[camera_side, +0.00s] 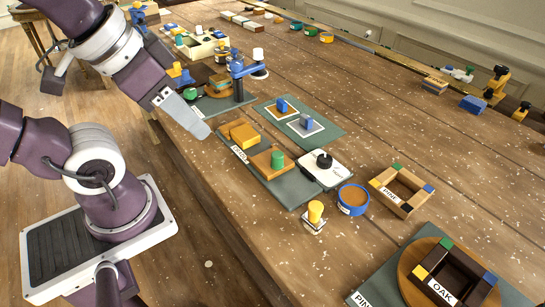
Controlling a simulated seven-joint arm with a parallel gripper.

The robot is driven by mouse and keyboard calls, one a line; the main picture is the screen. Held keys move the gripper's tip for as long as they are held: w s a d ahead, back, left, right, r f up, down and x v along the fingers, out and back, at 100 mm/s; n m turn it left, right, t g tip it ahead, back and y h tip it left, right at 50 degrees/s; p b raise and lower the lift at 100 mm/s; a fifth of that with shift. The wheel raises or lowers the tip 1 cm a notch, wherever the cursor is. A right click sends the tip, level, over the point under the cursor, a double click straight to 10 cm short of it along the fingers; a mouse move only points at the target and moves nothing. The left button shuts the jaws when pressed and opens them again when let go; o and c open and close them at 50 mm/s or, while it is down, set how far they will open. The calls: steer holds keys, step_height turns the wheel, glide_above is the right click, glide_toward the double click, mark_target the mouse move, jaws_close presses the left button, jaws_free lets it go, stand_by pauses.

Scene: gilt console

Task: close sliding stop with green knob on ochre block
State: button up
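The sliding stop is a flat ochre-brown piece (262,158) with an upright green knob (277,158). It lies on a dark grey-green board (287,188) near the table's left edge. The ochre block (244,133) sits on the same board, up and left of the stop. They look close together; I cannot tell whether they touch. My gripper (203,128) is above and left of the block, near the table edge, and apart from both. It shows as one grey wedge, so its finger opening cannot be made out.
A white plate with a black knob (324,161) lies right beside the board. A grey-green mat with blue pieces (325,135) lies behind. A blue-rimmed round container (353,199) and yellow-topped peg (315,212) stand in front.

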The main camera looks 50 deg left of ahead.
steer(key=shift+o, duration=0.4)
steer(key=shift+o, duration=0.6)
steer(key=shift+w, duration=0.25)
steer(key=m+g, duration=0.3)
steer(key=g, duration=0.2)
glide_above(277, 154)
step_height(277, 154, down, 7)
steer(key=shift+s+f, duration=0.1)
steer(key=shift+s, duration=0.05)
steer(key=shift+g, duration=0.3)
step_height(277, 154, down, 7)
steer(key=shift+f, duration=0.2)
steer(key=shift+c, duration=0.3)
jaws_close()
